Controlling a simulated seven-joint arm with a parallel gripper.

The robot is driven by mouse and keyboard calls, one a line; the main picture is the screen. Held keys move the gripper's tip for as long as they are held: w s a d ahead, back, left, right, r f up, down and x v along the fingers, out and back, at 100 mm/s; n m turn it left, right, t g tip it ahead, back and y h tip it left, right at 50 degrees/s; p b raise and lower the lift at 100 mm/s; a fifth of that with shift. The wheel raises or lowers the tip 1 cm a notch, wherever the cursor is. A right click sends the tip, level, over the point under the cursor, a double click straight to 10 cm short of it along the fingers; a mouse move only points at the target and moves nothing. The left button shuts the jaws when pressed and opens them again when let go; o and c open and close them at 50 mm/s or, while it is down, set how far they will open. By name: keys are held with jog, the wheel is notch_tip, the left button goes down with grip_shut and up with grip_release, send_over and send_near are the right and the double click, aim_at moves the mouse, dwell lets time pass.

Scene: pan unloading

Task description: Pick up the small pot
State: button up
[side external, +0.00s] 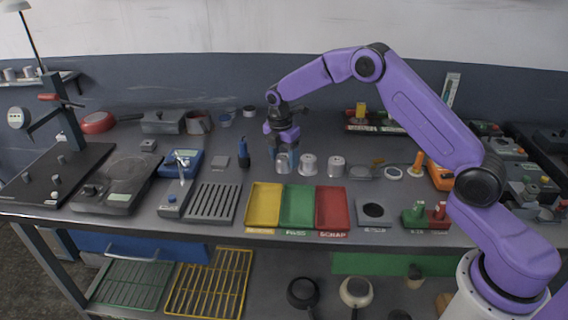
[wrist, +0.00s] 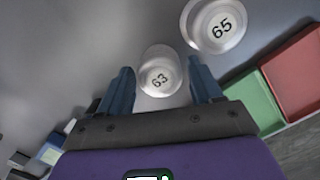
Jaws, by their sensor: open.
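A small silver pot marked 63 (wrist: 160,72) sits between my finger tips in the wrist view. In the side view this small pot (side external: 283,163) stands on the bench, partly hidden by my gripper. My gripper (side external: 284,153) is right above or around it, pointing down, with its blue fingers apart. I cannot tell whether a finger touches the pot. A similar pot marked 65 (wrist: 217,26) stands close beside it and looks a little larger; in the side view it is the middle pot (side external: 308,165). A third silver pot (side external: 336,167) stands to its right.
Yellow (side external: 264,205), green (side external: 298,206) and red (side external: 332,208) trays lie in front of the pots. A dark blue bottle-like item (side external: 244,155) stands to the left. A slotted grey plate (side external: 212,204) is at front left. The bench behind the pots is mostly clear.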

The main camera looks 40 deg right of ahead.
jog(key=shift+f, duration=0.5)
jog(key=c, duration=0.8)
jog(key=shift+c, duration=0.2)
jog(key=shift+r, duration=0.15)
